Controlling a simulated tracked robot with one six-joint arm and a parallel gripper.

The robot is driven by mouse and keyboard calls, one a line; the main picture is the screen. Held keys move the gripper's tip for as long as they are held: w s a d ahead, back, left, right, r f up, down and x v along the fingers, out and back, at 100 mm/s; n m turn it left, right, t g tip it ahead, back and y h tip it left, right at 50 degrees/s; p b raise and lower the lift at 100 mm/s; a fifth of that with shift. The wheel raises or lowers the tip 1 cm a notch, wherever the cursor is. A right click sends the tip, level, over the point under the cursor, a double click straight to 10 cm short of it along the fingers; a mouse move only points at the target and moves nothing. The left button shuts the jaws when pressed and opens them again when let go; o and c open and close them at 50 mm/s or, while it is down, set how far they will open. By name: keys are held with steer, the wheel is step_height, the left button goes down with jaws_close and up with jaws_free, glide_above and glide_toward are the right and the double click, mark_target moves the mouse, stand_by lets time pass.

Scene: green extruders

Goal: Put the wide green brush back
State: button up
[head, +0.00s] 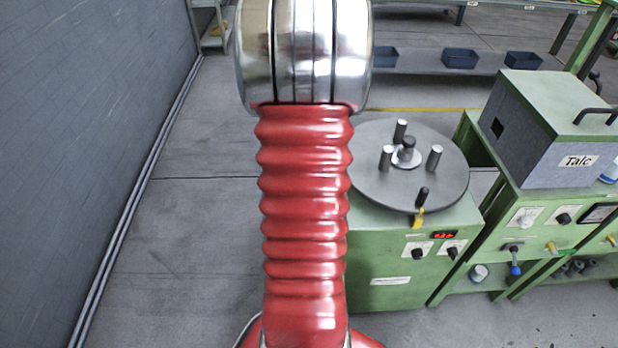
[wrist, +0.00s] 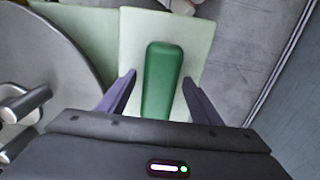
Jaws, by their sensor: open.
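A green block-like thing with a rounded end, likely the wide green brush (wrist: 162,80), shows in the wrist view. It lies on a pale green surface (wrist: 140,30). My gripper (wrist: 158,82) is open, with one dark finger on each side of the green thing and a gap on both sides. The near end of the green thing is hidden behind my gripper's body. In the head view my red arm fills the middle, and neither the brush nor my gripper's fingers can be seen.
A round grey turntable (head: 408,172) with upright pegs stands on a green machine (head: 400,262). A box labelled Talc (head: 548,128) stands on the green bench at right. Blue bins (head: 460,58) sit on a shelf behind. A grey wall (head: 80,130) runs along the left, with clear floor beside it.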

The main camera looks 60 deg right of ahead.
step_height(320, 180, up, 11)
steer(key=shift+r, duration=0.2)
stand_by(0.3)
stand_by(0.7)
steer(key=w+a+r+n+t, duration=0.1)
steer(key=w+a+r+n, duration=0.1)
steer(key=w+a, duration=0.35)
steer(key=w+a+r+n+h, duration=0.1)
steer(key=w+a+r+n, duration=0.1)
steer(key=a, duration=0.7)
steer(key=w+a+r+n+t, duration=0.1)
steer(key=w+a+r+n, duration=0.2)
steer(key=a, duration=0.4)
steer(key=s+a+n+t+y, duration=0.1)
steer(key=a+n, duration=0.4)
steer(key=a, duration=1.6)
steer(key=s+t, duration=0.1)
steer(key=t, duration=0.1)
steer(key=shift+s+a+r+n+t, duration=0.15)
steer(key=shift+a+r+n+t, duration=0.1)
steer(key=shift+a+n+t, duration=0.05)
